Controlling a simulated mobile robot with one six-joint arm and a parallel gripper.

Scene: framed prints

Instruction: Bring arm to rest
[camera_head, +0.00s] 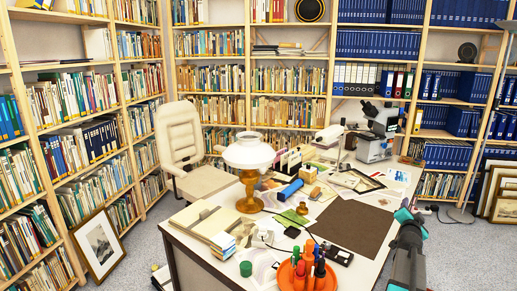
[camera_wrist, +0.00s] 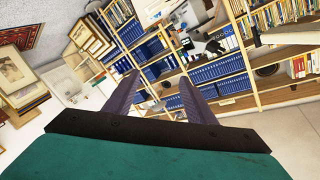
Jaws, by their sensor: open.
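In the wrist view my gripper (camera_wrist: 160,80) has its two dark purple fingers spread apart. Nothing is between them, and only distant shelves show beyond. In the head view my arm (camera_head: 408,255), grey with teal parts, rises at the lower right beside the desk's right side. I cannot clearly make out the fingers there.
A cluttered white desk (camera_head: 385,200) fills the middle, with a lamp (camera_head: 248,155), a microscope (camera_head: 378,125) and an orange pen tray (camera_head: 292,283). A white chair (camera_head: 180,135) stands behind. Bookshelves (camera_head: 288,80) line the walls. Framed prints (camera_head: 98,243) lean low at both sides.

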